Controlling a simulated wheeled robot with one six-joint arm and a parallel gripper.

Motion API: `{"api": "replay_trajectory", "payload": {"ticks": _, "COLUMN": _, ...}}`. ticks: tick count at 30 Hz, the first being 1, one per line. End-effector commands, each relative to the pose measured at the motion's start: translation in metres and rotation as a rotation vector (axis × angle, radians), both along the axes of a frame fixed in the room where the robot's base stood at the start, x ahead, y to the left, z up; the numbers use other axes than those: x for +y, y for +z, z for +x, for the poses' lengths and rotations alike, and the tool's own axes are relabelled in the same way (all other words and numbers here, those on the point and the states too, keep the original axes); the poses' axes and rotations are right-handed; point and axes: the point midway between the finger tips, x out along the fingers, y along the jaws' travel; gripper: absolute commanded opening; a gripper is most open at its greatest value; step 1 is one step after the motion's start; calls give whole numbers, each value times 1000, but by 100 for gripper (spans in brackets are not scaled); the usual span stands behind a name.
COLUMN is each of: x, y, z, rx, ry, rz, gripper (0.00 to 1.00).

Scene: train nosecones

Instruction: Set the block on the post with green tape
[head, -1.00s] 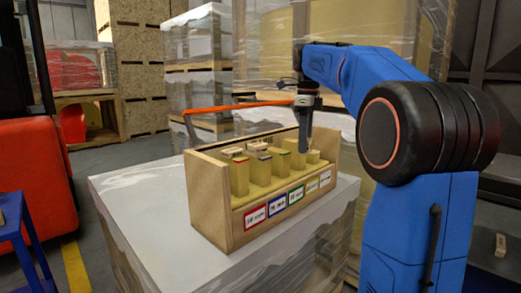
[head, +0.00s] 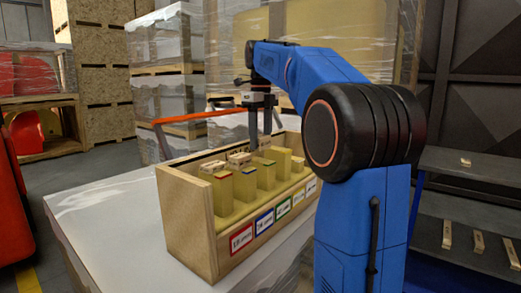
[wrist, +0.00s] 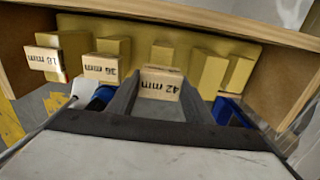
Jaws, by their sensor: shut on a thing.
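My gripper (head: 260,145) is shut on a small wooden block marked 42 mm (wrist: 160,83), held between its fingers in the wrist view. In the head view my gripper points down into the wooden box, close to the post with green tape (head: 266,174). In the wrist view the block overlaps the lower part of the middle post (wrist: 164,55). I cannot tell whether the block touches a post. The red-tape post (head: 222,192) and the blue-tape post (head: 244,183) stand to its left. Blocks marked 18 mm (wrist: 47,62) and 36 mm (wrist: 101,67) sit on the two left posts.
The wooden box (head: 187,212) has high end walls and colored labels, including a green one (head: 284,209), along its front. It stands on a white wrapped pallet (head: 110,215). A dark shelf (head: 465,205) with several small blocks is at the right.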

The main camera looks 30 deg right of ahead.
Motion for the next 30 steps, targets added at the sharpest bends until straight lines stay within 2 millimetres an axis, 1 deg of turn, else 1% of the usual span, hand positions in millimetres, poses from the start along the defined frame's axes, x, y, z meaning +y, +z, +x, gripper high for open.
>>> {"api": "replay_trajectory", "payload": {"ticks": 4, "x": 0, "y": -21, "z": -1, "rx": 1, "ry": 0, "rz": 1, "gripper": 24}}
{"api": "replay_trajectory", "payload": {"ticks": 8, "x": 0, "y": -34, "z": 0, "rx": 1, "ry": 1, "rz": 0, "gripper": 24}}
{"api": "replay_trajectory", "payload": {"ticks": 21, "x": 0, "y": -40, "z": 0, "rx": 1, "ry": 1, "rz": 1, "gripper": 24}}
{"api": "replay_trajectory", "payload": {"ticks": 22, "x": 0, "y": -39, "z": 0, "rx": 1, "ry": 1, "rz": 0, "gripper": 53}}
{"api": "replay_trajectory", "payload": {"ticks": 23, "x": 0, "y": -39, "z": 0, "rx": 1, "ry": 1, "rz": 0, "gripper": 60}}
{"api": "replay_trajectory", "payload": {"ticks": 24, "x": 0, "y": -39, "z": 0, "rx": 0, "ry": 1, "rz": 0, "gripper": 65}}
{"api": "replay_trajectory", "payload": {"ticks": 30, "x": 0, "y": -39, "z": 0, "rx": 0, "ry": 1, "rz": 0, "gripper": 65}}
